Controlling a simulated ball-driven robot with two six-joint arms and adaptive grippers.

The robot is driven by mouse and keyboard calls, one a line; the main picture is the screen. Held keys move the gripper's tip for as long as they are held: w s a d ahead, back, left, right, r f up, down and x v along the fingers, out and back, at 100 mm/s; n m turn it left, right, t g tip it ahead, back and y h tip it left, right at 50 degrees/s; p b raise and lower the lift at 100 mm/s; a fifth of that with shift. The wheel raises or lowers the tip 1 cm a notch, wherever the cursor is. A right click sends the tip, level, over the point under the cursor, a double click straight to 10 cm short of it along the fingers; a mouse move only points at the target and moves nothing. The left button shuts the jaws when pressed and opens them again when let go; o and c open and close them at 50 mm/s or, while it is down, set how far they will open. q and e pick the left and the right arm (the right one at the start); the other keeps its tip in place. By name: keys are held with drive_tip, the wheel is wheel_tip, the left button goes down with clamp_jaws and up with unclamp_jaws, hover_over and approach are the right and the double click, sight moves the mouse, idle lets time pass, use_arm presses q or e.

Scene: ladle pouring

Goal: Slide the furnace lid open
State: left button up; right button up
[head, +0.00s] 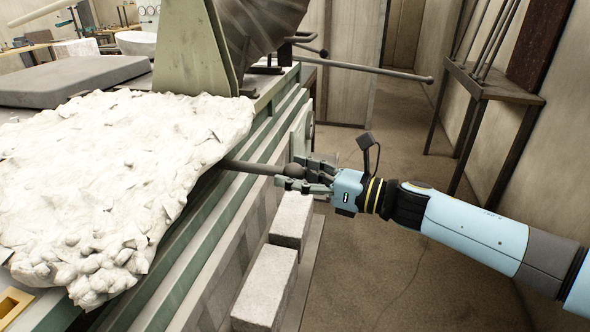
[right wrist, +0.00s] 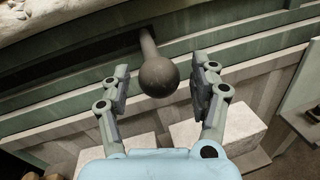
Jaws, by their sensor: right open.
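The furnace lid looks to be the thick, rough white slab (head: 110,170) on top of the green furnace body (head: 190,250). A dark rod handle (head: 250,167) with a round ball knob (head: 294,171) sticks out from under its right edge. In the right wrist view the ball knob (right wrist: 158,77) sits between the two fingers, with a gap on both sides. My right gripper (head: 300,172) is open around the knob; the fingers do not look closed on it. It also shows in the right wrist view (right wrist: 163,88). My left gripper is not in view.
Pale blocks (head: 265,285) stand low beside the furnace. A long bar (head: 375,70) juts out to the right behind my gripper. A metal stand (head: 490,85) holding rods is against the right wall. The floor (head: 400,270) between is clear.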

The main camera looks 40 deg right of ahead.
drive_tip(key=shift+w+a, duration=0.1)
clamp_jaws()
idle(0.4)
